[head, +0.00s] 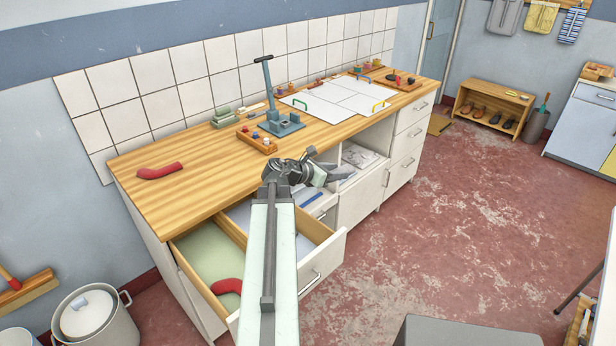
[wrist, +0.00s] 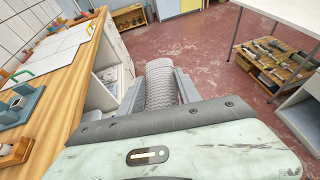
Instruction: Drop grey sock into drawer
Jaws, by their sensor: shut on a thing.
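My gripper (wrist: 160,88) is shut on the grey sock (wrist: 162,80), a ribbed grey roll between the two fingers in the wrist view. In the head view my gripper (head: 318,172) is at the counter's front edge, to the right of the open drawer (head: 327,248). The sock is hard to make out there against the grey fingers. The drawer is pulled out under the counter's left end. A wooden divider splits it into a green-lined left part and a pale right part. A red sock (head: 228,287) lies in the left part. My arm hides the drawer's middle.
Another red sock (head: 160,171) lies on the wooden counter (head: 215,170). A blue-grey press (head: 278,115) and white panels (head: 340,102) stand farther right on it. An open compartment (head: 360,160) is right of my gripper. A pot (head: 90,315) stands bottom left. The red floor right is mostly clear.

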